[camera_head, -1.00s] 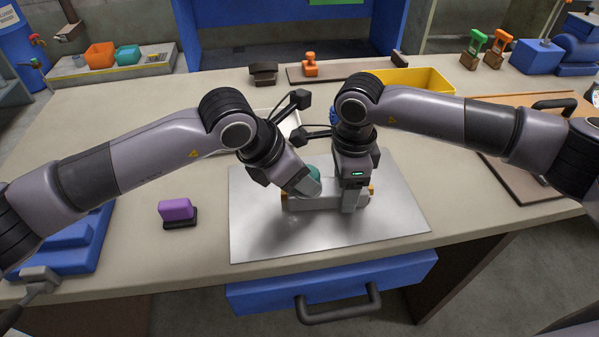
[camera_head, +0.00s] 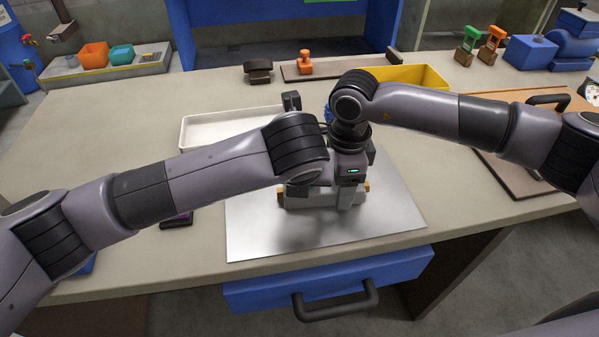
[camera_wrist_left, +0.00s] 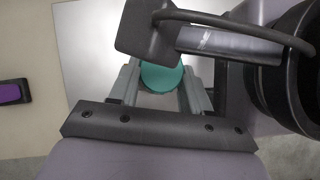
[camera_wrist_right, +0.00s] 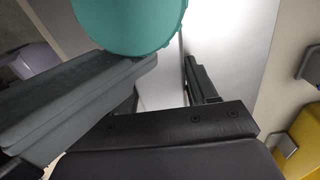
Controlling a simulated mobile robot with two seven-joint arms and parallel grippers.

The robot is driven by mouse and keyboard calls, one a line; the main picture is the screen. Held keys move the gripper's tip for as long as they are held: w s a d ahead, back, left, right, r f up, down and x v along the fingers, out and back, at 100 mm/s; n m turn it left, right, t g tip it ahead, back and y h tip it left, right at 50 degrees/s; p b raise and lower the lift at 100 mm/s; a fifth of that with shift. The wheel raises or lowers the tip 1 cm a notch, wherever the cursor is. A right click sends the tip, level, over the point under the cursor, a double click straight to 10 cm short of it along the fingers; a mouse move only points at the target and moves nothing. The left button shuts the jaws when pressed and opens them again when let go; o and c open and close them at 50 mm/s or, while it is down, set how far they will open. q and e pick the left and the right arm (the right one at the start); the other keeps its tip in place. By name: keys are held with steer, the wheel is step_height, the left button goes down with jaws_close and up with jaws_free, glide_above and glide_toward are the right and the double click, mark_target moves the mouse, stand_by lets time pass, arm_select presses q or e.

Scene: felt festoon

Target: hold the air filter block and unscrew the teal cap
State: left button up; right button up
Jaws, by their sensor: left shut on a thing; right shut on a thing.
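The air filter block (camera_head: 312,196), grey with yellow end pieces, sits on the metal sheet. My right gripper (camera_head: 347,198) comes from above and is shut on the block near its right end. The teal cap (camera_wrist_left: 161,79) lies between the fingers of my left gripper (camera_wrist_left: 160,70) in the left wrist view, and the gripper is shut on it. The cap also shows large at the top of the right wrist view (camera_wrist_right: 130,18). In the head view my left arm hides the cap and most of the left gripper. Threads cannot be seen.
The metal sheet (camera_head: 260,235) lies at the table's front edge, above a blue drawer (camera_head: 270,288). A white tray (camera_head: 190,135) and a yellow bin (camera_head: 425,76) stand behind. A purple-topped block (camera_wrist_left: 10,92) is to the left, and a brown board (camera_head: 505,180) to the right.

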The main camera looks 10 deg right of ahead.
arm_select(q)
steer(key=shift+f+n+y, duration=0.25)
steer(key=shift+n+y, duration=0.05)
steer(key=shift+n, duration=0.1)
arm_select(e)
steer(key=shift+s+a, duration=0.15)
steer(key=shift+a, duration=0.05)
arm_select(q)
steer(key=o, duration=1.1)
steer(key=shift+s+d+r, duration=0.1)
steer(key=shift+s+r, duration=0.2)
steer(key=shift+r, duration=0.25)
arm_select(e)
steer(key=shift+d, duration=0.1)
arm_select(q)
steer(key=v, duration=1)
steer(key=shift+s+a+r, duration=0.2)
steer(key=shift+s+r, duration=0.05)
steer(key=shift+r, duration=0.05)
arm_select(e)
steer(key=o, duration=1.3)
steer(key=shift+d, duration=0.1)
steer(key=shift+c, duration=0.2)
